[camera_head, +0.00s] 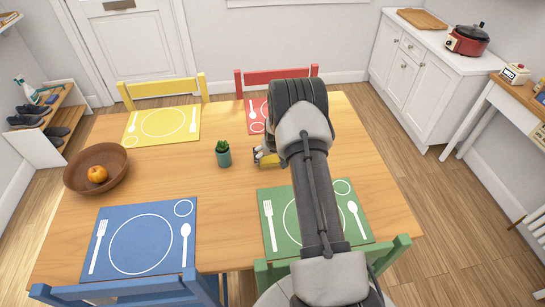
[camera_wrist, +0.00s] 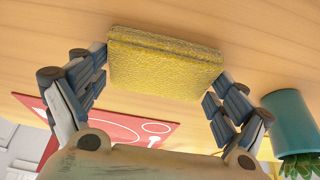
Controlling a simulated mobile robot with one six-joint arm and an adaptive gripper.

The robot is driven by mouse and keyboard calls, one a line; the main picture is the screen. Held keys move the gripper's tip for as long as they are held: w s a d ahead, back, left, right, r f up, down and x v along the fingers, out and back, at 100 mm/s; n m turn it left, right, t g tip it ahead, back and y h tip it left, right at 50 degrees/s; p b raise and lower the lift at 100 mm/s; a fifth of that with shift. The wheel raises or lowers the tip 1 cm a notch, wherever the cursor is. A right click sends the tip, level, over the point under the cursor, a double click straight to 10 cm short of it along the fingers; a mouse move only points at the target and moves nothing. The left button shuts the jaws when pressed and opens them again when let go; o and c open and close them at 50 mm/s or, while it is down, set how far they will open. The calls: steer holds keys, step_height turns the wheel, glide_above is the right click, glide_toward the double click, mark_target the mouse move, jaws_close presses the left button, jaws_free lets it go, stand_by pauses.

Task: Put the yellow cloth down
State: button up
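The yellow cloth (camera_wrist: 165,65) looks like a thick, rough-textured folded pad in the wrist view. It lies between the two fingertips of my gripper (camera_wrist: 164,68), with a fingertip against each short end. My gripper is shut on it. In the head view, a bit of the yellow cloth (camera_head: 270,161) shows low over the middle of the wooden table (camera_head: 225,195), just right of the plant pot. My arm hides most of it there. I cannot tell whether its underside touches the table.
A small potted plant (camera_head: 223,153) stands close to the left of the cloth. Red (camera_head: 255,117), yellow (camera_head: 150,124), blue (camera_head: 120,240) and green (camera_head: 275,215) placemats lie around the table. A wooden bowl (camera_head: 75,180) holds an orange fruit. Bare wood shows between the blue and green mats.

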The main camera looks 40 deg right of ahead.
steer(key=shift+o, duration=0.8)
